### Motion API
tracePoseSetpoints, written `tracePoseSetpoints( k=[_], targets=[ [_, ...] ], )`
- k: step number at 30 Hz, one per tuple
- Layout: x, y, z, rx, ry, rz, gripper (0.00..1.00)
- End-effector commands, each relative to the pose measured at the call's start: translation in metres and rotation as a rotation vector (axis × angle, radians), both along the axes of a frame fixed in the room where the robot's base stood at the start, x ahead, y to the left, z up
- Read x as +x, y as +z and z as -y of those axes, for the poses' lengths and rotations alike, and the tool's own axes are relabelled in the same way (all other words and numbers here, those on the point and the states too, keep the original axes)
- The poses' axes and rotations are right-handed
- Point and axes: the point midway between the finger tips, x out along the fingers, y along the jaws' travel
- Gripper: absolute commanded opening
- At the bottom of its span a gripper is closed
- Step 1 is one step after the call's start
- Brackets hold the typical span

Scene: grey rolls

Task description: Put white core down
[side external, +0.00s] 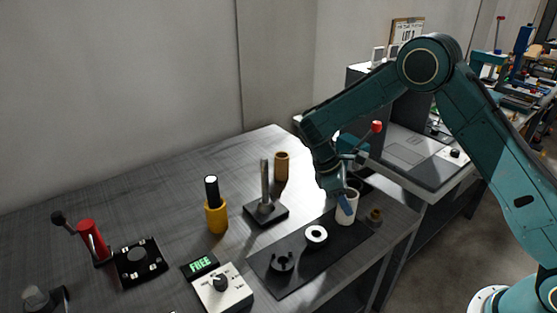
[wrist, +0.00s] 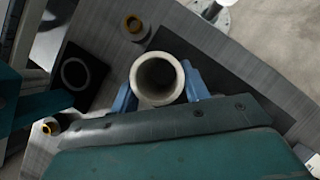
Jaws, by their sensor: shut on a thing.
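The white core (side external: 347,207) is a hollow upright cylinder at the right part of the dark mat (side external: 283,280). My gripper (side external: 344,200) is above and around it, with its blue fingers on its sides. In the wrist view the white core (wrist: 159,79) shows its open round end between the two blue fingers of my gripper (wrist: 160,88), which are shut on it. The core's lower end appears at or close to the mat; I cannot tell whether it touches.
On the mat are a white-and-black ring (side external: 316,235) and a dark round holder (side external: 282,262). A metal post on a black base (side external: 265,210), a brown cylinder (side external: 281,166), a yellow holder (side external: 216,216) and a small brown spool (side external: 374,217) stand nearby. A dial box (side external: 222,288) is in front.

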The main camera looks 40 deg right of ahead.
Motion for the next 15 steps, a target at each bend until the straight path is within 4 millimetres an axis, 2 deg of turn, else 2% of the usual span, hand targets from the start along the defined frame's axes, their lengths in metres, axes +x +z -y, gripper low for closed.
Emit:
tracePoseSetpoints(
  k=[6,15],
  targets=[
    [0.0,-0.024,0.0,-0.001,0.0,-0.002,0.31],
    [0.0,-0.027,0.0,0.0,0.0,0.0,0.31]
  ],
)
